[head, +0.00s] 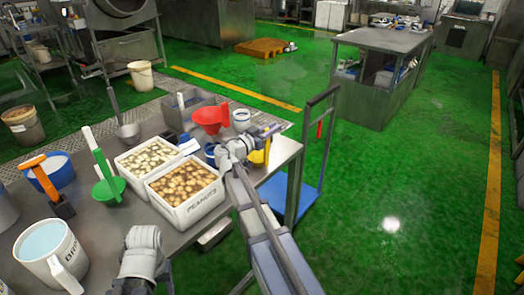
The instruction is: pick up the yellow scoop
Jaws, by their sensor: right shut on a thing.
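The yellow scoop (258,157) is at the right end of the metal table, partly hidden by my right arm. My right gripper (268,133) is shut on the yellow scoop, close to the table's right edge. Whether the scoop touches the tabletop is hard to tell. My left arm's wrist is low in the picture, in front of the table; its fingers are not clear.
White bins of peanuts (184,215) and paler pieces (148,158) stand on the table (188,240). A blue cart (283,195) stands right.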

